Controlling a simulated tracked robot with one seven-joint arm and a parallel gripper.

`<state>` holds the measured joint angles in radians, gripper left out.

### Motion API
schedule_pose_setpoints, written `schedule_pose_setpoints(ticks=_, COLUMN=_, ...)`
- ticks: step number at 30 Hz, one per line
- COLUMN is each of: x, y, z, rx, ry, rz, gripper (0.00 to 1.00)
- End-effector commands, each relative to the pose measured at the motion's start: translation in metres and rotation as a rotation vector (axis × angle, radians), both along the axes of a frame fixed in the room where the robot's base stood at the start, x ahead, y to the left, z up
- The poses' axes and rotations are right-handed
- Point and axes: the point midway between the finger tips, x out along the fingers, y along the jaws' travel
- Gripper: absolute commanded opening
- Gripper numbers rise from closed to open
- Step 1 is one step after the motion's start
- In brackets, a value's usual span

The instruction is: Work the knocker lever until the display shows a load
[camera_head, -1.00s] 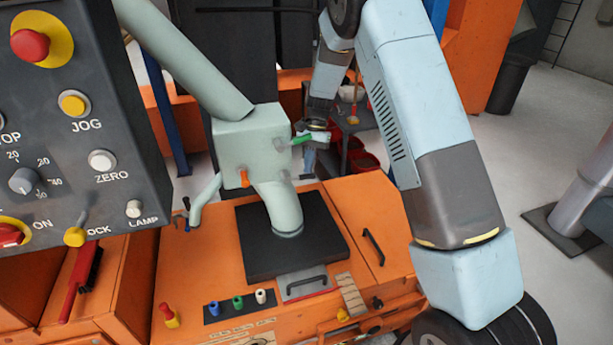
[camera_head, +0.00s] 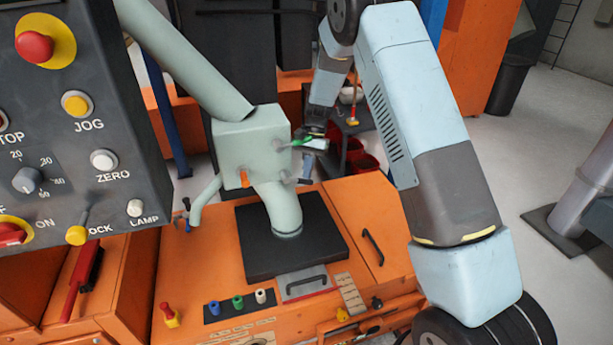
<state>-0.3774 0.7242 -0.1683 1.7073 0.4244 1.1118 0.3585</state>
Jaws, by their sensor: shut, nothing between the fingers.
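A pale grey-green box (camera_head: 252,148) stands where the sloping duct meets the spout. A green-handled lever (camera_head: 301,141) sticks out from its right side, and an orange-handled lever (camera_head: 244,178) is on its front. I cannot tell from labels which is the knocker lever. My gripper (camera_head: 319,143) is small in the picture, at the outer end of the green handle. The fingers are shut with nothing between them. Whether they touch the handle is unclear. No display with a load reading shows in this view.
A dark control panel (camera_head: 70,140) fills the left side. The orange cabinet top (camera_head: 345,205) carries a black plate (camera_head: 255,255), a dark handle (camera_head: 373,247) and several coloured knobs. Red bins (camera_head: 365,162) stand behind my arm. The floor at right is clear around a grey post (camera_head: 590,200).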

Motion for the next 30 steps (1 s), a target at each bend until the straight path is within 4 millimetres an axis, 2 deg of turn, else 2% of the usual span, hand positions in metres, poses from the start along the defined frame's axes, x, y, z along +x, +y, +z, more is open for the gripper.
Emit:
schedule_pose_setpoints(ticks=1, x=-0.010, y=-0.004, z=-0.023, rx=-0.021, ry=0.027, rz=0.004, gripper=0.00)
schedule_pose_setpoints(ticks=5, x=-0.003, y=-0.007, z=-0.020, rx=-0.021, ry=0.026, rz=0.003, gripper=0.00)
schedule_pose_setpoints(ticks=12, x=0.027, y=-0.023, z=-0.017, rx=-0.023, ry=0.028, rz=-0.009, gripper=0.00)
schedule_pose_setpoints(ticks=20, x=0.031, y=-0.025, z=-0.020, rx=-0.024, ry=0.032, rz=-0.010, gripper=0.00)
schedule_pose_setpoints(ticks=23, x=0.025, y=-0.021, z=-0.011, rx=-0.021, ry=0.025, rz=-0.005, gripper=0.00)
schedule_pose_setpoints(ticks=27, x=0.017, y=-0.016, z=0.012, rx=-0.015, ry=0.011, rz=0.002, gripper=0.00)
schedule_pose_setpoints(ticks=30, x=0.021, y=-0.017, z=0.024, rx=-0.012, ry=0.012, rz=0.002, gripper=0.00)
